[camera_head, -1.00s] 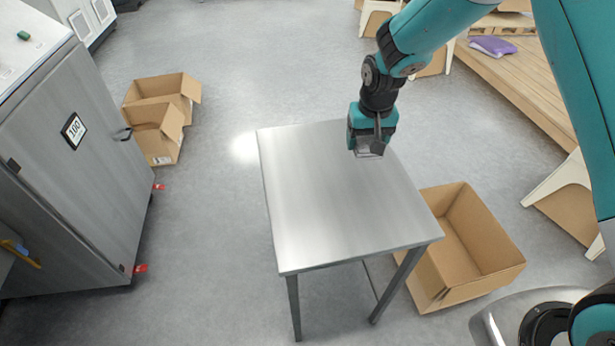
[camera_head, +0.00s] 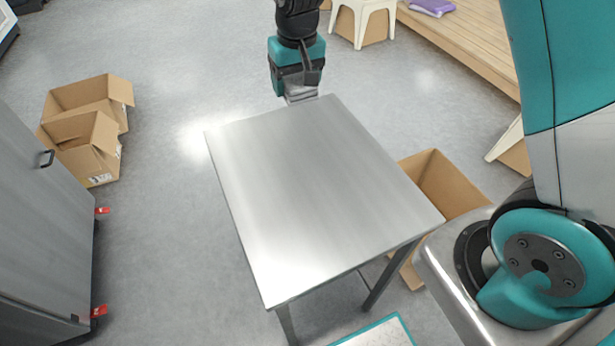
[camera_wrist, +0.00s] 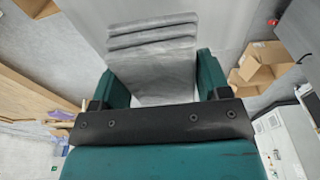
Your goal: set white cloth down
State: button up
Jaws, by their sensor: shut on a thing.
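My gripper (camera_head: 300,88) is at the far edge of the bare steel table (camera_head: 320,200), pointing down. It is shut on the white cloth, a folded, layered piece that looks pale grey in the wrist view (camera_wrist: 153,65), between the two teal fingers. In the head view only a small part of the cloth (camera_head: 301,95) shows below the fingers, and I cannot tell whether it touches the table.
The table top is clear. Open cardboard boxes stand on the floor at the left (camera_head: 85,145) and beside the table's right side (camera_head: 445,185). A grey cabinet (camera_head: 40,230) is at the left. A wooden platform (camera_head: 470,50) with a purple item (camera_head: 433,7) is at the upper right.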

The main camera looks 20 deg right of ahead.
aim_at(304, 161)
jog(key=s+b, duration=0.2)
jog(key=shift+s+d+r+b, duration=0.15)
jog(key=shift+s+r+b, duration=0.15)
jog(key=shift+b, duration=0.1)
jog(key=shift+s+f, duration=0.1)
jog(key=shift+f, duration=0.25)
notch_tip(304, 161, down, 19)
jog(key=shift+r+p, duration=0.2)
jog(key=shift+p, duration=0.35)
jog(key=shift+f, duration=0.1)
jog(key=o, duration=1)
jog(key=shift+d, duration=0.1)
